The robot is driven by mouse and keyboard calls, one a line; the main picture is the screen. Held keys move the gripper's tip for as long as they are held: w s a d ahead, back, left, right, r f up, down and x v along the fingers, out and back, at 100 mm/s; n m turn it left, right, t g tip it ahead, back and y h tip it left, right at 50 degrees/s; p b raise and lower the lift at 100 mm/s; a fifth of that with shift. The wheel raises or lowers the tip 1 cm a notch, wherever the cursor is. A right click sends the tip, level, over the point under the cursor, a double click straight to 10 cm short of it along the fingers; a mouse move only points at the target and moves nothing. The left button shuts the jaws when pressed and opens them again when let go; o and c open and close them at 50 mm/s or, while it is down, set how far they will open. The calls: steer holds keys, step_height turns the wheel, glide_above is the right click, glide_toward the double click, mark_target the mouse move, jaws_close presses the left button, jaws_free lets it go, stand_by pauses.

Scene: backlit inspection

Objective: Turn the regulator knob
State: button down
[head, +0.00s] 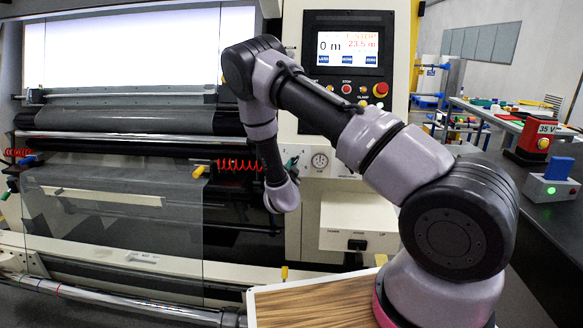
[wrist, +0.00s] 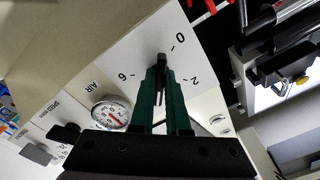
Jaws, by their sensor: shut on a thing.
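The regulator knob (wrist: 161,60) is a small black knob on a pale panel, with the marks 0, 2 and 6 around it in the wrist view. My gripper (wrist: 160,78) has its green fingers shut on the knob, one on each side, and they hide part of it. A round white pressure gauge (wrist: 112,114) marked AIR sits on the panel beside the knob. In the head view the gauge (head: 320,160) is just right of my gripper (head: 291,163), and the knob cannot be made out there.
A control screen (head: 348,48) with stop buttons is above. Red coiled hoses (head: 240,165) hang left of my gripper. A dark bench (head: 535,215) with a red box stands at the right.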

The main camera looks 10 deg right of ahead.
steer(key=shift+n, duration=0.3)
steer(key=shift+s+d+r+n, duration=0.1)
steer(key=shift+n, duration=5.1)
steer(key=shift+d+r+n, duration=0.1)
steer(key=shift+n, duration=5.1)
steer(key=shift+s+d+r+n, duration=0.1)
steer(key=shift+n, duration=5.1)
steer(key=c, duration=0.9)
jaws_free()
